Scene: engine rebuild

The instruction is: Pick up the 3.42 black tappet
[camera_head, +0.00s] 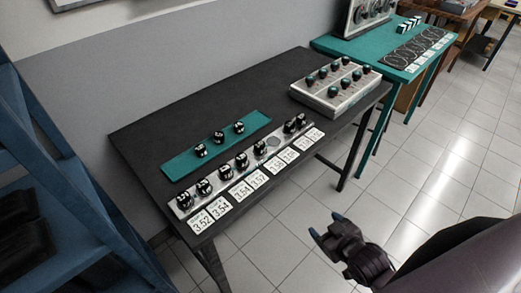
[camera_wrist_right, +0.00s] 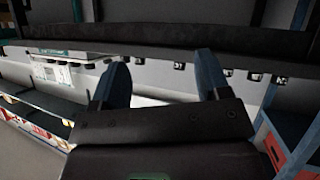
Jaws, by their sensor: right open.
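Several black tappets with white markings stand in a row on a metal strip (camera_head: 273,142) along the front of the dark table. Three more, including one tappet (camera_head: 239,127), stand on a teal mat (camera_head: 182,165) behind it. The markings are too small for me to tell which tappet is 3.42. My right gripper (camera_head: 325,225) is open and empty, over the floor in front of the table and apart from all tappets. Its blue fingers also show in the right wrist view (camera_wrist_right: 161,68), with small dark tappets beyond. My left gripper is out of view.
White number cards (camera_head: 201,220) line the table's (camera_head: 150,135) front edge. A grey engine block (camera_head: 337,88) with black parts sits at its right end. A teal table (camera_head: 350,45) stands behind right. A blue rack (camera_head: 75,190) is at left. Tiled floor is clear in front.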

